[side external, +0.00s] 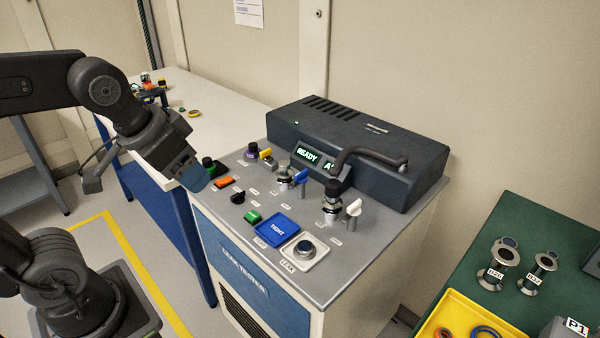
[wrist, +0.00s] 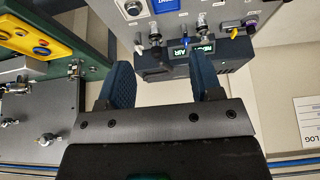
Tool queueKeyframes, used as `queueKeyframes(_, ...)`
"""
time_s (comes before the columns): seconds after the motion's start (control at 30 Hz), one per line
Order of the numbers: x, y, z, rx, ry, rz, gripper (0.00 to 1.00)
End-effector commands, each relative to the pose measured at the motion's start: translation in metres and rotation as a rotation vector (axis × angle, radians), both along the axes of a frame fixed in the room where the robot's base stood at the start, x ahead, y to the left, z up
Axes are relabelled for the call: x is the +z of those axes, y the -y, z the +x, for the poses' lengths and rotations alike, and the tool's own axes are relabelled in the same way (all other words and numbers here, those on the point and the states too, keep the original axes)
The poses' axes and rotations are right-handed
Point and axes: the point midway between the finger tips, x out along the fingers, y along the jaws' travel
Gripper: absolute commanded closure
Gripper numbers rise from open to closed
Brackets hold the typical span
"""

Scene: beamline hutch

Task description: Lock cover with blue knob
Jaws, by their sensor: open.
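The blue knob (side external: 301,176) is a small lever-shaped handle on a post, on the grey top panel of the leak tester, in front of the READY display. It also shows small in the wrist view (wrist: 177,38). I cannot tell from its angle whether it is locked. A dark grey housing (side external: 375,152) with a curved black handle (side external: 365,154) stands at the panel's back; I cannot tell whether it is the cover. My gripper (side external: 192,176) is above the panel's left edge, left of the blue knob and apart from it. In the wrist view its blue fingers (wrist: 163,85) are open and empty.
A white knob (side external: 353,208) and a yellow knob (side external: 265,153) stand on either side of the blue one. A blue TIGHT plate (side external: 277,229) and a LEAK button (side external: 305,247) are at the front. A green table (side external: 510,215) stands right, a white bench (side external: 225,107) behind.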

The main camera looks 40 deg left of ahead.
Motion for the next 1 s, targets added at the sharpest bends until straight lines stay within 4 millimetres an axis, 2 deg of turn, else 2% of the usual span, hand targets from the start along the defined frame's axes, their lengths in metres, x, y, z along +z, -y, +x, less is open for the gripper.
queueKeyframes(0.03,0.007,-0.001,0.015,0.002,-0.024,0.001,0.46)
queueKeyframes(0.2,0.03,-0.008,0.076,0.004,-0.112,0.007,0.62)
queueKeyframes(0.3,0.036,-0.014,0.114,0.004,-0.165,0.009,0.63)
queueKeyframes(0.43,0.034,-0.022,0.165,0.004,-0.234,0.009,0.63)
queueKeyframes(0.57,0.02,-0.032,0.214,0.004,-0.302,0.007,0.63)
queueKeyframes(0.7,-0.005,-0.043,0.261,0.003,-0.373,0.003,0.63)
queueKeyframes(0.83,-0.028,-0.052,0.291,0.002,-0.422,0.0,0.63)
queueKeyframes(1.0,-0.046,-0.058,0.309,0.001,-0.454,-0.004,0.63)
